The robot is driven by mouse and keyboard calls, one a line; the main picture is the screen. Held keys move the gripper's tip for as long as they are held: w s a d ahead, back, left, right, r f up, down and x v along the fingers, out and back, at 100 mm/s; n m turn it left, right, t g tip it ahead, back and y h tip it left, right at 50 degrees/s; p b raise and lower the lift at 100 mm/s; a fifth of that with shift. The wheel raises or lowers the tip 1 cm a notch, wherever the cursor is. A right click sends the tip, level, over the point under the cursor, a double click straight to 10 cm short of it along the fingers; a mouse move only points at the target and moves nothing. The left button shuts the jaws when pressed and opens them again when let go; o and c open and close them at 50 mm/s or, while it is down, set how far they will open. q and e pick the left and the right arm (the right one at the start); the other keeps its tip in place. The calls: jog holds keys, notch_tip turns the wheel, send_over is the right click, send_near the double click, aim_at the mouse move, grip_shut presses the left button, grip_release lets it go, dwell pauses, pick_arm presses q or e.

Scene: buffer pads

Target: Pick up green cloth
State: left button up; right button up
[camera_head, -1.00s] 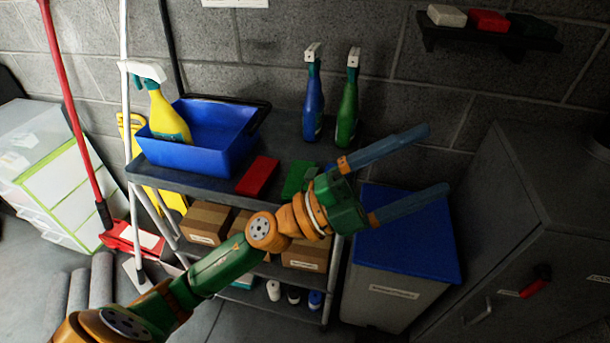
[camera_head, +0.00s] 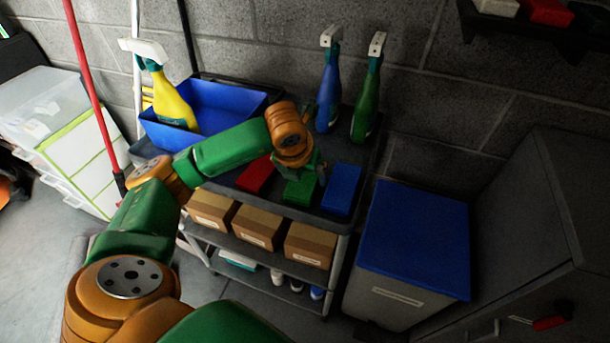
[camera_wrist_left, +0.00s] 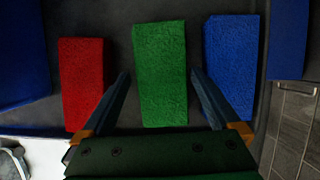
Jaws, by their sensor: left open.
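The green cloth (camera_head: 298,194), a flat block-like pad, lies on the top shelf of the trolley between a red pad and a blue pad. In the left wrist view the green cloth (camera_wrist_left: 160,95) stands in the middle. My left gripper (camera_wrist_left: 160,74) is open and points down at it, one finger in the gap on each side. The fingers look apart from the cloth. In the head view the wrist and gripper body hide the far part of the cloth, and the fingers are mostly hidden. My right gripper is not in view.
The red pad (camera_head: 255,174) and the blue pad (camera_head: 342,189) flank the cloth closely. A blue spray bottle (camera_head: 329,92) and a green one (camera_head: 367,101) stand behind. A blue bin (camera_head: 160,136) holds a yellow bottle. A blue-lidded box (camera_head: 417,238) stands right of the trolley.

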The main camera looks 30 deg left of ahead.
pick_arm(q)
jog(key=shift+f, duration=0.2)
jog(key=c, duration=1.1)
jog(key=shift+r, duration=0.15)
